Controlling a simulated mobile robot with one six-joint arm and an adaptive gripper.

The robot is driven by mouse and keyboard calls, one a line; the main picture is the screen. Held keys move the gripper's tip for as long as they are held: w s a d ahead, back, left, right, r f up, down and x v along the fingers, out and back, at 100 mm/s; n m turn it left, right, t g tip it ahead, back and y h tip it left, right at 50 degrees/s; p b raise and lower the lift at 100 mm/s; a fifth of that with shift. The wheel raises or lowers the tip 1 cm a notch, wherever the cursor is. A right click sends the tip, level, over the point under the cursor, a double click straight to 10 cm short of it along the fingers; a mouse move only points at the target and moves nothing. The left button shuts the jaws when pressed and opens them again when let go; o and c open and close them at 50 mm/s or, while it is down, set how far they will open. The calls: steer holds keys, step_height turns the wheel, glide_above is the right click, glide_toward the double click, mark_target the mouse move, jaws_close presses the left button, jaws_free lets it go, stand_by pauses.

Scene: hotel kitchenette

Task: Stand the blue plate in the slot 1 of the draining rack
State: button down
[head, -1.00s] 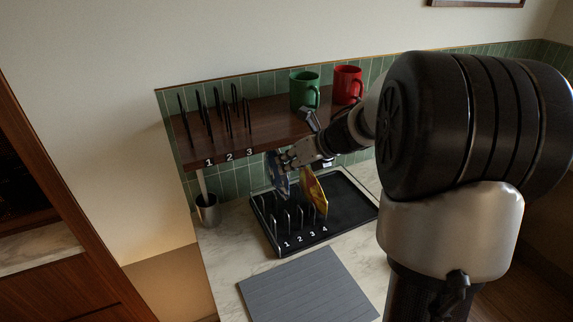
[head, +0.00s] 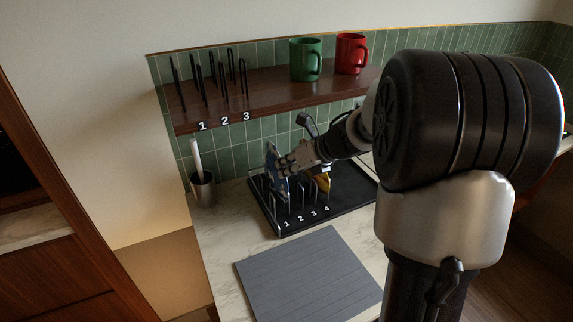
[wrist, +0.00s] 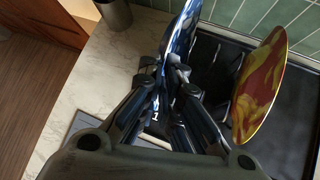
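The blue plate (head: 271,162) stands roughly upright at the left end of the draining rack, over the slot 1 side; it also shows in the wrist view (wrist: 182,38). My gripper (head: 284,165) is shut on its edge, and the fingers show in the wrist view (wrist: 168,76). The draining rack (head: 352,196) is a black tray with upright wire prongs and slots labelled 1 to 4 along the front. I cannot tell whether the plate's lower edge touches the slot bottom, as prongs and fingers hide it.
A yellow and red plate (wrist: 262,85) stands in the rack to the right of the blue one. A grey mat (head: 308,275) lies in front. A metal cup (head: 203,188) stands left. Above is a wooden shelf (head: 275,92) with numbered prongs, a green mug (head: 305,60) and a red mug (head: 351,54).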

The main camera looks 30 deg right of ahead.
steer(key=shift+f+b, duration=0.35)
steer(key=shift+f, duration=0.35)
steer(key=c, duration=1.7)
jaws_free()
steer(key=v, duration=1.2)
steer(key=shift+r, duration=0.1)
steer(key=shift+w, duration=0.1)
